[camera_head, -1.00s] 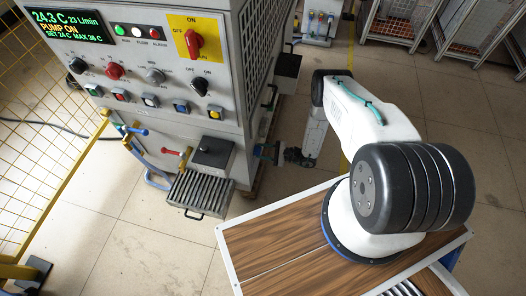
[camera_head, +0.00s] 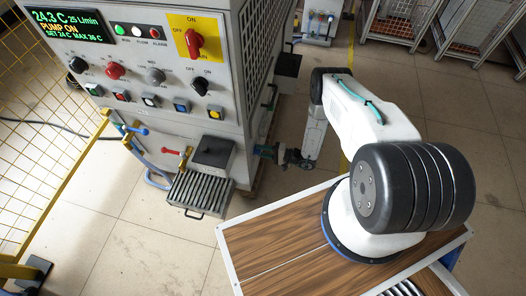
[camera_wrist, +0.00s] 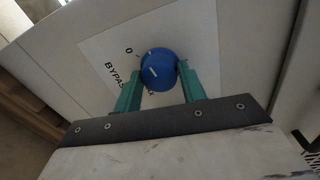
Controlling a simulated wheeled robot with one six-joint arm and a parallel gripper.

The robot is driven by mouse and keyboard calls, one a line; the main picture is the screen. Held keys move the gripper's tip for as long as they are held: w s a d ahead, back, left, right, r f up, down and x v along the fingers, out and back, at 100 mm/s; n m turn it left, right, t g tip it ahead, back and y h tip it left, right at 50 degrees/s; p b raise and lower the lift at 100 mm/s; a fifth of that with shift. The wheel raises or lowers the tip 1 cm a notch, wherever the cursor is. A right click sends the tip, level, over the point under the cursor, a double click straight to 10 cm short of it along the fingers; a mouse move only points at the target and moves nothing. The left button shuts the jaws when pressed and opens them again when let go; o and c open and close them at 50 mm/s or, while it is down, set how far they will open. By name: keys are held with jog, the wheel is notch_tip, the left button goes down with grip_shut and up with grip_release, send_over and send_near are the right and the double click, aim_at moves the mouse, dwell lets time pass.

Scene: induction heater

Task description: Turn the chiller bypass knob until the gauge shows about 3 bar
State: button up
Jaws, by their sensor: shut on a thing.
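The blue bypass knob (camera_wrist: 159,68) sits on a pale label plate (camera_wrist: 108,52) marked "0" and "BYPASS" in the wrist view. A light pointer line shows on the knob's face. My gripper (camera_wrist: 160,78) has its two green fingers on either side of the knob, shut on it. In the head view my gripper (camera_head: 268,151) reaches the lower right side of the chiller cabinet (camera_head: 140,145), and the knob is hidden there. No pressure gauge can be made out in either view. The chiller display (camera_head: 66,26) reads 24.3 C, 25 L/min and PUMP ON.
The cabinet front carries several knobs, buttons and a red rotary switch (camera_head: 195,40) on yellow. Red (camera_head: 177,152) and blue valve handles, a black box (camera_head: 212,152) and a ribbed tray (camera_head: 200,193) stick out below. A yellow mesh fence (camera_head: 40,130) stands at left.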

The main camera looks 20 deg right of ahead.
dwell(0.4)
jog(key=o, duration=1)
jog(key=shift+c, duration=0.2)
jog(key=v, duration=0.7)
jog(key=shift+s+d, duration=0.3)
jog(key=shift+d, duration=0.05)
